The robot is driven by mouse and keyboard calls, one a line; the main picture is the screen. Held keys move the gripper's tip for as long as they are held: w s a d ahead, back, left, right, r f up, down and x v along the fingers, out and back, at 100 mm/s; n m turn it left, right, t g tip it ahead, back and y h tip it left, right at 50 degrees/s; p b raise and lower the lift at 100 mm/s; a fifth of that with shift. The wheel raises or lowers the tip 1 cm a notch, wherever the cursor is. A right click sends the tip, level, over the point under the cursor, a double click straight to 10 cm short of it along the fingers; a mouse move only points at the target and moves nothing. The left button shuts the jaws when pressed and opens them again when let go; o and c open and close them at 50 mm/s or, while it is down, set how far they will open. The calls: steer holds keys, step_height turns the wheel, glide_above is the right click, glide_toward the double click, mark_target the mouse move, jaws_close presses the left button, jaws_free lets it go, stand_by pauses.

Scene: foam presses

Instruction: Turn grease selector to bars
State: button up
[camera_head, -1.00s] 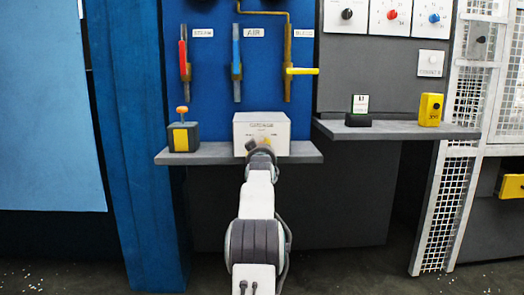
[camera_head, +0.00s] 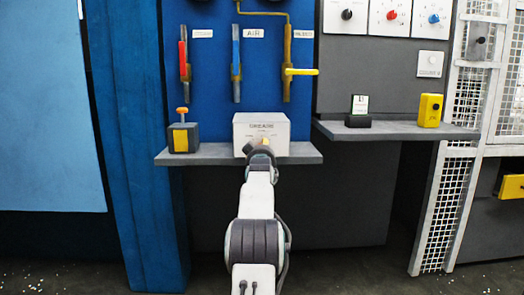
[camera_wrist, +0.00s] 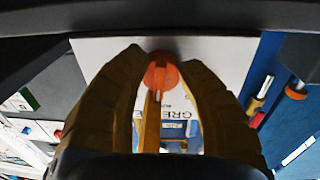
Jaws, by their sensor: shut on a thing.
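The grease selector is a pale box (camera_head: 275,127) labelled GREASE on the grey shelf below the blue panel. My gripper (camera_head: 261,148) is at its front and hides the lower middle of the face. In the wrist view the selector's orange knob (camera_wrist: 161,72) sits between the two brown fingers of my gripper (camera_wrist: 163,58), which is shut on it. A narrow bar of the knob runs toward the camera. The knob's exact setting cannot be read, as the small marks on the face are blurred.
A dark box with an orange button (camera_head: 183,138) stands left on the shelf (camera_head: 220,154). Red, blue and yellow handled valves (camera_head: 302,72) hang above. A yellow box (camera_head: 430,110) and a small dark stand (camera_head: 358,112) are on the right shelf.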

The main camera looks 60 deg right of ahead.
steer(key=shift+w+f+n+p, duration=0.1)
steer(key=shift+n+p, duration=0.8)
steer(key=shift+n, duration=1.1)
steer(key=o, duration=1.2)
steer(key=shift+a, duration=0.15)
steer(key=v, duration=1.1)
steer(key=shift+s+a, duration=0.25)
steer(key=shift+a, duration=0.1)
steer(key=shift+f, duration=0.1)
